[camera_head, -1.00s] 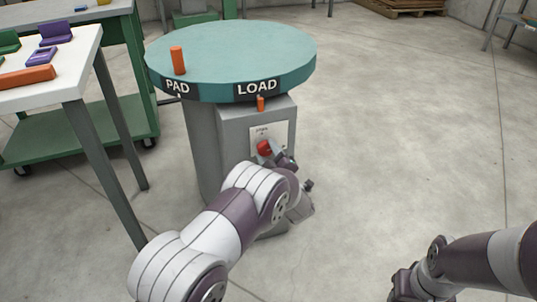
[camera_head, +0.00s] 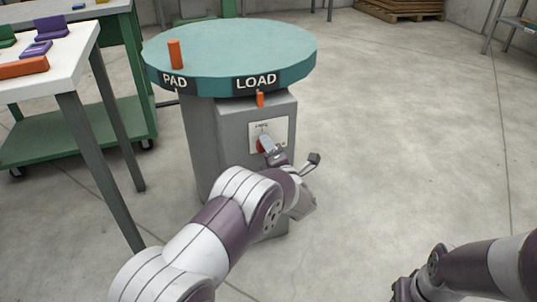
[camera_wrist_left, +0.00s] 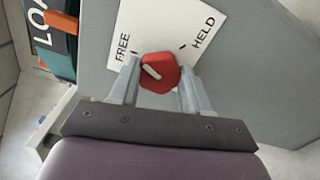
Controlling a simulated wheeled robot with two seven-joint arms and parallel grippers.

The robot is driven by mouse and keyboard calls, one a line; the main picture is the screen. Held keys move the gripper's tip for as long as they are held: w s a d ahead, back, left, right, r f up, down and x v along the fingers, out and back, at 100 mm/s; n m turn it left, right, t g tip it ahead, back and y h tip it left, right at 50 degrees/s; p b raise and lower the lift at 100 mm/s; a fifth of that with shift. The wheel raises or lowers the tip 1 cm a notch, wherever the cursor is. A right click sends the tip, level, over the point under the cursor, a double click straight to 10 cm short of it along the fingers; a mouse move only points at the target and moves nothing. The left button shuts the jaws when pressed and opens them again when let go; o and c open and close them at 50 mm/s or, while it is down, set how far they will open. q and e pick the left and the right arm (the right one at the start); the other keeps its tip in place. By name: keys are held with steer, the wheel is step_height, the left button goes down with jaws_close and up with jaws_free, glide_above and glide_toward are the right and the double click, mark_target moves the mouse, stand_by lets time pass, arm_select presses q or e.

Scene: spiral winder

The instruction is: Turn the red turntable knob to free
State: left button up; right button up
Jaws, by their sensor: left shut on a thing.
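The red knob (camera_wrist_left: 160,70) sits on a white plate (camera_wrist_left: 152,24) marked FREE and HELD. Its white pointer line slants toward the FREE side in the left wrist view. My left gripper (camera_wrist_left: 157,80) has one finger on each side of the knob and is shut on it. In the head view only a bit of the red knob (camera_head: 261,147) shows behind the left gripper (camera_head: 270,150). The teal turntable (camera_head: 230,48) stands above on a grey pedestal (camera_head: 200,150). My right gripper (camera_head: 402,291) is partly in view at the bottom edge, its fingers not clear.
An orange peg (camera_head: 175,54) stands on the turntable, and a small orange tab (camera_head: 260,99) sits below the LOAD label. A white table (camera_head: 70,75) with orange and purple parts is at the left, before a green cart (camera_head: 80,133).

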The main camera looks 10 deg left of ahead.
arm_select(q)
steer(key=shift+f+n+b, duration=0.15)
steer(key=shift+n+b, duration=1.4)
steer(key=shift+n, duration=0.65)
steer(key=o, duration=1.1)
steer(key=shift+c, duration=0.2)
steer(key=p+v, duration=0.6)
steer(key=v, duration=0.6)
steer(key=shift+s+d, duration=0.2)
steer(key=shift+s, duration=0.1)
